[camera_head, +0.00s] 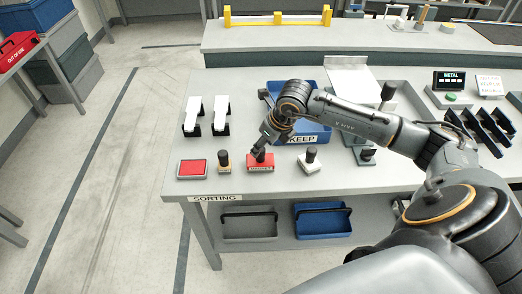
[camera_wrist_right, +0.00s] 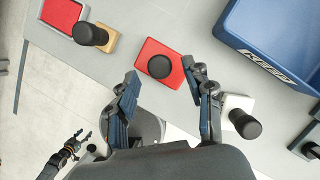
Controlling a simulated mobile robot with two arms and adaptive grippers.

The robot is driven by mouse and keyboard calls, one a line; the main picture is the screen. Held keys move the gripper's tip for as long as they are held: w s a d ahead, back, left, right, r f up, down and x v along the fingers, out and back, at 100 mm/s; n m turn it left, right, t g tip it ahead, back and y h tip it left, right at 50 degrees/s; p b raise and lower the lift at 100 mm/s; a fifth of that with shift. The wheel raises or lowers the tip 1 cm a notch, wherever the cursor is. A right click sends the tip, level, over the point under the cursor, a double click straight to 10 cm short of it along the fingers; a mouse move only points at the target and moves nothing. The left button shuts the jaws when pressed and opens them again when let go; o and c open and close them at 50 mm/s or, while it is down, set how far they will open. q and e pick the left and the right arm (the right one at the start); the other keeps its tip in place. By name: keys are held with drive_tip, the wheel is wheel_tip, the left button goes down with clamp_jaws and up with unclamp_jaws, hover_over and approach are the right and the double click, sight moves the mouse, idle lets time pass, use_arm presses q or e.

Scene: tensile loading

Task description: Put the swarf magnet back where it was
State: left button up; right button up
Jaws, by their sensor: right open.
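A red block with a black knob (camera_head: 260,165), which looks like the swarf magnet, stands upright near the front edge of the bench, with a label on its front. It also shows in the right wrist view (camera_wrist_right: 150,61). My right gripper (camera_head: 266,143) is open just above and behind it. In the right wrist view its two fingertips (camera_wrist_right: 160,70) are spread on either side of the block, and I cannot tell whether they touch it. My left gripper (camera_wrist_right: 80,138) shows small at the lower left of the right wrist view, its fingers apparently apart and empty.
A red pad (camera_head: 192,168) and a wooden stamp with a black knob (camera_head: 224,165) stand left of the block. A white block with a black knob (camera_head: 309,166) stands right. The blue KEEP bin (camera_head: 312,131) is behind. Bare bench (camera_head: 237,145) lies between.

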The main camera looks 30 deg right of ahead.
drive_tip(key=b+v, duration=0.1)
drive_tip(key=v, duration=0.7)
drive_tip(key=shift+s+r+b, duration=0.15)
drive_tip(key=shift+r+b, duration=0.1)
drive_tip(key=shift+b, duration=0.15)
